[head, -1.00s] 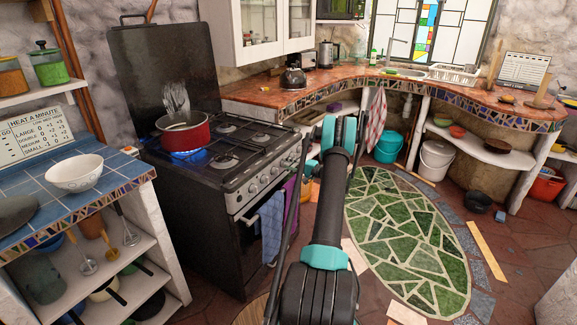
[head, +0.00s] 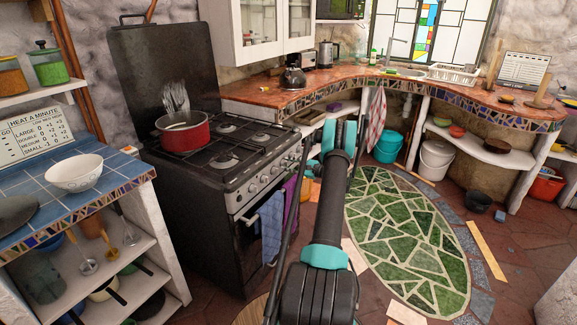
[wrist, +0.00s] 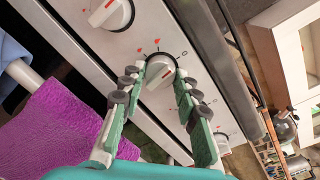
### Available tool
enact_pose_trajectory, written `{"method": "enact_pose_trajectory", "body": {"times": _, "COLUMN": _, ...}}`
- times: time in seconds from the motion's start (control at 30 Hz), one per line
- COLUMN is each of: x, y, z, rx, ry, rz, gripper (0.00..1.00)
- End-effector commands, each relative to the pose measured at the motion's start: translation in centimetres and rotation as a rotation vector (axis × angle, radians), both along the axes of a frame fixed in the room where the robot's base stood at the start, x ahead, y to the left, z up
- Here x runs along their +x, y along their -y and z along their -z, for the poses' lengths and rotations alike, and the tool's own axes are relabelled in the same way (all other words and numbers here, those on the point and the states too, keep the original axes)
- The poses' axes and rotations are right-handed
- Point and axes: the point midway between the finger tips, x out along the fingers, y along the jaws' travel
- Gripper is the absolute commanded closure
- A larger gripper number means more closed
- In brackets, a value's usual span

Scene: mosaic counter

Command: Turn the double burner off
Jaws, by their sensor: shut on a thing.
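The stove (head: 222,170) is black with a silver knob panel. A red pot (head: 181,132) stands on its rear left burner, and no flame shows under it. In the wrist view my gripper (wrist: 162,80) is shut on a round knob (wrist: 160,72) with a white bar, one finger on each side. Small red marks and a 0 mark surround this knob.
A blue towel (head: 271,226) and a purple towel (head: 291,200) hang on the oven rail, below my gripper. A tiled shelf with a white bowl (head: 74,172) is at left. The green mosaic floor (head: 405,240) to the right is clear.

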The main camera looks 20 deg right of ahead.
Motion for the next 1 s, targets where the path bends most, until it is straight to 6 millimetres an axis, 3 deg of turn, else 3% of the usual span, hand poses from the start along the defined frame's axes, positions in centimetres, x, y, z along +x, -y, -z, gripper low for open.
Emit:
{"method": "enact_pose_trajectory", "body": {"times": 0.83, "x": -0.05, "y": 0.16, "z": 0.14, "rx": 0.109, "ry": -0.087, "rz": 0.003, "gripper": 0.98}}
{"method": "enact_pose_trajectory", "body": {"times": 0.87, "x": -0.05, "y": 0.15, "z": 0.13, "rx": 0.109, "ry": -0.087, "rz": 0.003, "gripper": 0.67}}
{"method": "enact_pose_trajectory", "body": {"times": 1.0, "x": -0.04, "y": 0.12, "z": 0.11, "rx": 0.109, "ry": -0.087, "rz": 0.003, "gripper": 0.49}}
